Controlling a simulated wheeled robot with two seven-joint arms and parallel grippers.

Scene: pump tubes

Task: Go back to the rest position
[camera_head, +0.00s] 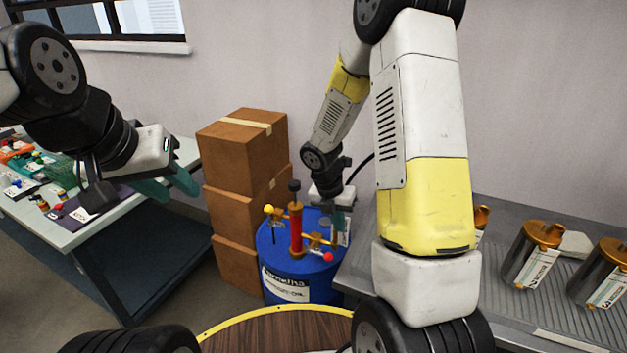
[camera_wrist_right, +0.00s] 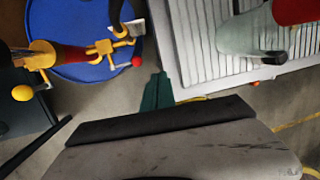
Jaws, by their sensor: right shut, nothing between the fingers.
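My left gripper (camera_head: 168,188) is in the head view at the left, with its two teal fingers apart and nothing seen between them. It hangs beside the right edge of the left table. My right gripper (camera_head: 338,228) is in the head view beside the blue barrel (camera_head: 290,268), small and partly hidden. In the right wrist view its teal fingers (camera_wrist_right: 157,92) are together and empty. The right fingers are apart from the pump in the wrist view.
Brown boxes (camera_head: 243,150) are stacked behind the barrel. The left table (camera_head: 98,228) holds small colored items. A grey ribbed counter (camera_head: 560,318) at the right bears metal canisters (camera_head: 532,254). A round wooden top (camera_head: 275,335) is at the front.

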